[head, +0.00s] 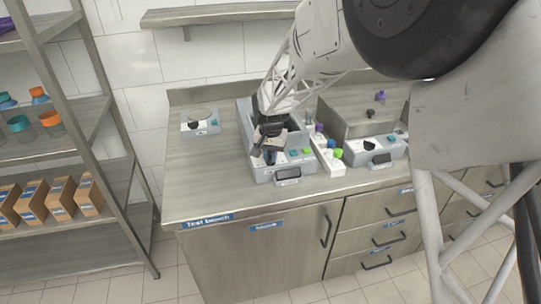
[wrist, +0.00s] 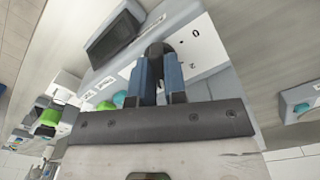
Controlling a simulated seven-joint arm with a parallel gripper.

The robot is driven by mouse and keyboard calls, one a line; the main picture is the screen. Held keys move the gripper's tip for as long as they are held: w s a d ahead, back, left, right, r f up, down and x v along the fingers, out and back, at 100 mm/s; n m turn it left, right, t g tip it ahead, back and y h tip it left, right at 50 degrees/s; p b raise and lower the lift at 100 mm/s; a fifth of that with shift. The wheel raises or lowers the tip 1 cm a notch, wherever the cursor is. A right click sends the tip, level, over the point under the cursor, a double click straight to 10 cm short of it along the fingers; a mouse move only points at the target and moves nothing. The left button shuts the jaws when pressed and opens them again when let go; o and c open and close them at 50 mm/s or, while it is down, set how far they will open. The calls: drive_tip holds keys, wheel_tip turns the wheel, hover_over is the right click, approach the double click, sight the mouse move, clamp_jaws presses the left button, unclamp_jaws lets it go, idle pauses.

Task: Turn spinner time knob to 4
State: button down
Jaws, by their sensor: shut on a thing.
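The grey machine (head: 264,176) at the middle of the bench has a small dark screen (head: 288,174) and green and teal buttons (head: 301,153) on its front. My gripper (head: 269,152) reaches down to the left part of its front panel. In the wrist view, the blue fingers of my gripper (wrist: 160,66) are shut on a black knob (wrist: 162,47). The knob is partly hidden between the fingers. The marks 0 and 2 show on the white dial plate (wrist: 200,52) to its right. The knob's pointer cannot be made out.
A second grey machine (head: 356,154) with a screen and buttons stands to the right. A white rack (head: 331,164) with coloured caps stands between them. A small scale-like device (head: 201,124) is at left. The bench's front left (head: 205,190) is clear.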

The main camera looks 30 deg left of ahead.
idle(0.3)
drive_tip(key=c, duration=1.2)
unclamp_jaws()
drive_tip(key=shift+o, duration=0.2)
drive_tip(key=shift+r, duration=0.15)
drive_tip(key=shift+r, duration=3.8)
drive_tip(key=shift+d, duration=0.1)
